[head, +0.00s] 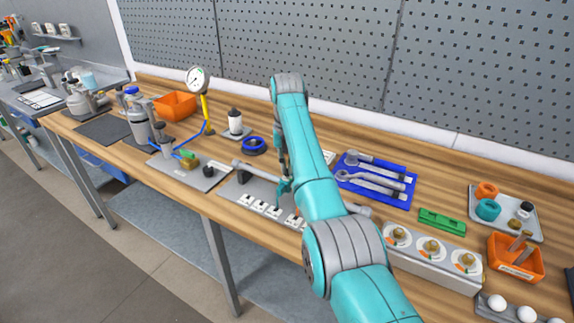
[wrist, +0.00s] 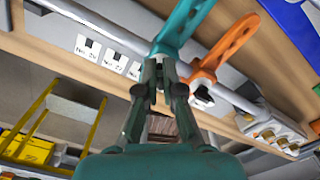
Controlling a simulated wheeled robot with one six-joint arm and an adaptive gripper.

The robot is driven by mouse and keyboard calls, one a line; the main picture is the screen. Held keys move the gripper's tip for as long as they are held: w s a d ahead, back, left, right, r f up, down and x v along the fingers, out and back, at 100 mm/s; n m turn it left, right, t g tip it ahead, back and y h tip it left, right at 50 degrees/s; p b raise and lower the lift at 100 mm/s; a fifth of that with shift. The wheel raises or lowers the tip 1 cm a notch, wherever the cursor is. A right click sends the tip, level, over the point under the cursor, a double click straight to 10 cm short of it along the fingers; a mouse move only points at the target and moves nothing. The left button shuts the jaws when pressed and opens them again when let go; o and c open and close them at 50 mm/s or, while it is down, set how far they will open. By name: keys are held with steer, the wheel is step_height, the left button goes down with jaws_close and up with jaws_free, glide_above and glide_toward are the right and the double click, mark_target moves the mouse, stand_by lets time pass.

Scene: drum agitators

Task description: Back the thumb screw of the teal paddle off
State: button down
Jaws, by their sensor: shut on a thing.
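The teal paddle (wrist: 184,22) sits on a grey metal shaft (wrist: 112,30) that runs diagonally across the wrist view. Its hub is just beyond my fingertips. My gripper (wrist: 164,70) is shut at that hub, on the paddle's thumb screw, which is mostly hidden between the fingers. An orange paddle (wrist: 222,50) is on the same shaft to the right, with its dark thumb screw (wrist: 203,96) showing. In the head view my arm reaches down to the shaft (head: 256,171) over a grey plate, and it hides much of the paddles.
White numbered tags (wrist: 87,46) line the plate beside the shaft. A blue tray (head: 398,178) with wrenches lies to the right. A box with dials (head: 432,262) and an orange bin (head: 515,272) stand further right.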

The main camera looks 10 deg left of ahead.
steer(key=shift+f, duration=0.3)
steer(key=c, duration=1.3)
jaws_free()
steer(key=shift+r, duration=0.1)
steer(key=shift+r, duration=3.7)
